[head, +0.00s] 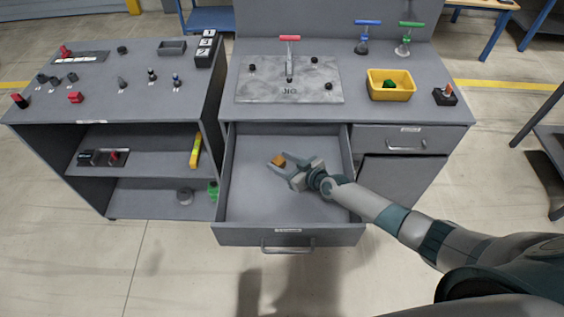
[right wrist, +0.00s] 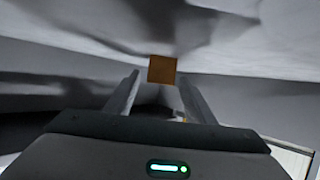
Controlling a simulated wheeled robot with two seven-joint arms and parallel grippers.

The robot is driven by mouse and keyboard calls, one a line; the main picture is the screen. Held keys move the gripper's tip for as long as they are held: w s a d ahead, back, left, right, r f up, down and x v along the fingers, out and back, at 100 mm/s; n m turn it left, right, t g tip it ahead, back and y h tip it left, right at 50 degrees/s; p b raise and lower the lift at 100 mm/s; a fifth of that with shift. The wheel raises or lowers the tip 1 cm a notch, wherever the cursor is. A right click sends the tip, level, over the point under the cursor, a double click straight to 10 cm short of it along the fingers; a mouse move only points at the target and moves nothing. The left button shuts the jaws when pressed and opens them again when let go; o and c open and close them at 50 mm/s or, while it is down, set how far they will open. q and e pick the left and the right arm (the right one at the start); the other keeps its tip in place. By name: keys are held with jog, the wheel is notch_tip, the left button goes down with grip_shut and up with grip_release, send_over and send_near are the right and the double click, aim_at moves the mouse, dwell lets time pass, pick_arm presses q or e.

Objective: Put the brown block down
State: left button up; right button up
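The brown block (head: 278,160) is a small cube inside the open drawer (head: 255,205). My right gripper (head: 288,167) reaches into the drawer from the right, with its fingers spread apart. In the right wrist view the brown block (right wrist: 162,69) shows at the fingertips, between the lines of the two fingers, with a visible gap on each side. It looks free of the fingers; whether it rests fully on the drawer floor is hard to tell. My left gripper is not in view.
The drawer's front wall (head: 288,236) and side walls surround the gripper; its floor is otherwise bare. On the bench top above are a metal plate with a red-handled clamp (head: 289,60), a yellow bin (head: 390,84) holding a green piece, and a small dark holder (head: 446,95).

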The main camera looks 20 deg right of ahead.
jog(key=shift+r, duration=0.1)
jog(key=shift+r, duration=0.15)
jog(key=shift+s+d+p, duration=0.1)
jog(key=shift+s+p, duration=0.2)
jog(key=v, duration=0.5)
jog(key=shift+s+d+p, duration=0.1)
jog(key=shift+p, duration=0.25)
jog(key=shift+v, duration=0.85)
jog(key=shift+r, duration=0.1)
